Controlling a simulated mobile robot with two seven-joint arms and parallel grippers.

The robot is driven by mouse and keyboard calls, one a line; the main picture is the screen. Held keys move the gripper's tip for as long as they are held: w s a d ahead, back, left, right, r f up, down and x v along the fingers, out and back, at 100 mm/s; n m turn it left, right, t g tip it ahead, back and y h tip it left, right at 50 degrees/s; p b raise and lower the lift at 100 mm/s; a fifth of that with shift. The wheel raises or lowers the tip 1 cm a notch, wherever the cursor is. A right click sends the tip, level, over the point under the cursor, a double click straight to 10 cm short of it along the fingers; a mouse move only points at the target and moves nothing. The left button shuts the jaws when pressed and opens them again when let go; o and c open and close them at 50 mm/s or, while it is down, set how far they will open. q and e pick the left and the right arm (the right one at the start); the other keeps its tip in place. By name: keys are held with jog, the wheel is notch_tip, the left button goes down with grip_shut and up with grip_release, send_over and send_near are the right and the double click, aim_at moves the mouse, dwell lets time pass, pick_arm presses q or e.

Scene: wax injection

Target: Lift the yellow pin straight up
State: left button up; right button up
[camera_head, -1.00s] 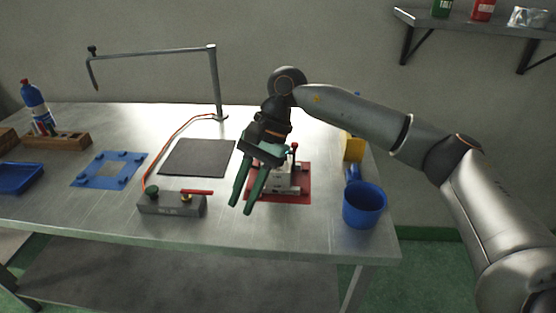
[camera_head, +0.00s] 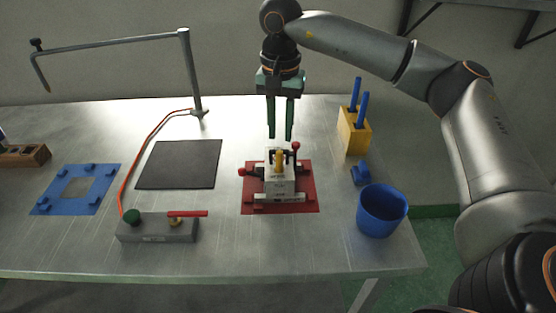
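The yellow pin (camera_head: 279,161) stands upright in the top of a pale block-shaped mold (camera_head: 279,184). The mold sits on a red base plate (camera_head: 310,200) with red-knobbed parts around it. My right gripper (camera_head: 280,137) points straight down with its green fingers apart and nothing between them. Its fingertips appear just above and behind the pin in the picture, not touching it. The exact gap in depth is hard to tell. My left gripper is not in view.
A red-knobbed rod (camera_head: 295,147) stands close to the pin on the right. A yellow holder (camera_head: 353,136) with blue sticks and a blue cup (camera_head: 382,211) are at the right. A dark mat (camera_head: 180,165) and a grey valve block (camera_head: 158,230) lie left.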

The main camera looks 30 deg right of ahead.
aim_at(279, 152)
notch_tip(279, 152, down, 8)
jog(key=shift+w+r, duration=0.1)
jog(key=shift+r, duration=0.15)
jog(key=shift+c, duration=0.4)
grip_shut()
